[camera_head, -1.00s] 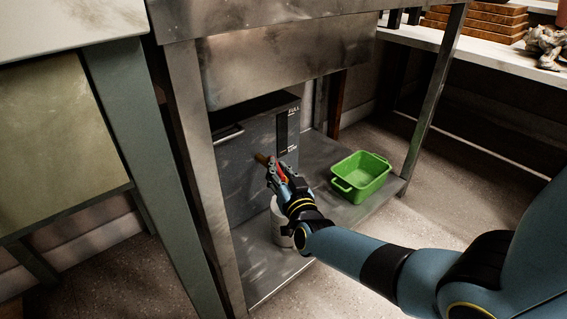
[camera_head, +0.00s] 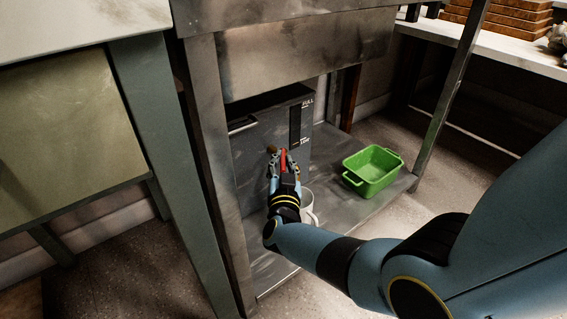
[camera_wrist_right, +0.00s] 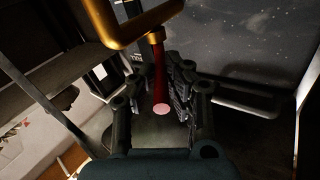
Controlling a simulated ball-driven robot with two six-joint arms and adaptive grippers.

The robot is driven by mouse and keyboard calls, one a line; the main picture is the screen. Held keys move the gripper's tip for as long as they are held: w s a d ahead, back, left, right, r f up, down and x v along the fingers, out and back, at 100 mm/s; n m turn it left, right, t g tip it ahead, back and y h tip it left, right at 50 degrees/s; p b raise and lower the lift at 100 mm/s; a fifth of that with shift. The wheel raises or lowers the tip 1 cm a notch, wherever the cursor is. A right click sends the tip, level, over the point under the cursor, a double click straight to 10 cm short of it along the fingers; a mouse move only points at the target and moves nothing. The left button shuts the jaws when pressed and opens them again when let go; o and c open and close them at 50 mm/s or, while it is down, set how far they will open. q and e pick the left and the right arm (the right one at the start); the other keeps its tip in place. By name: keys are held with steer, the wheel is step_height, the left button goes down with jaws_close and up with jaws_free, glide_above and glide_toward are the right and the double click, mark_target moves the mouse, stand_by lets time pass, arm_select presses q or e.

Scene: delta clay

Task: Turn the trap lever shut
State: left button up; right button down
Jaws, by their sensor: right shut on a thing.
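The trap is a dark grey box (camera_head: 255,155) on the steel shelf under the bench, with a gauge marked FULL on its front. A short brown pipe end (camera_head: 271,149) sticks out from its front. The red lever (camera_head: 283,157) is beside the pipe end, and in the right wrist view the red lever (camera_wrist_right: 158,72) stands between the fingers below a brass-coloured pipe (camera_wrist_right: 130,30). My right gripper (camera_head: 284,163) is shut on the lever; it also shows in the right wrist view (camera_wrist_right: 157,82). Its fingers hide part of the lever. My left gripper is out of view.
A green tub (camera_head: 373,183) stands on the shelf (camera_head: 335,215) to the right. A pale bucket (camera_head: 309,207) stands behind my right wrist, partly hidden. A steel leg (camera_head: 220,170) rises at the shelf's left. Bare shelf lies between bucket and tub.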

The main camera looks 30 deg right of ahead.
steer(key=c, duration=1.3)
jaws_free()
steer(key=shift+c, duration=0.2)
steer(key=shift+a, duration=0.1)
steer(key=shift+s, duration=0.1)
steer(key=v, duration=0.7)
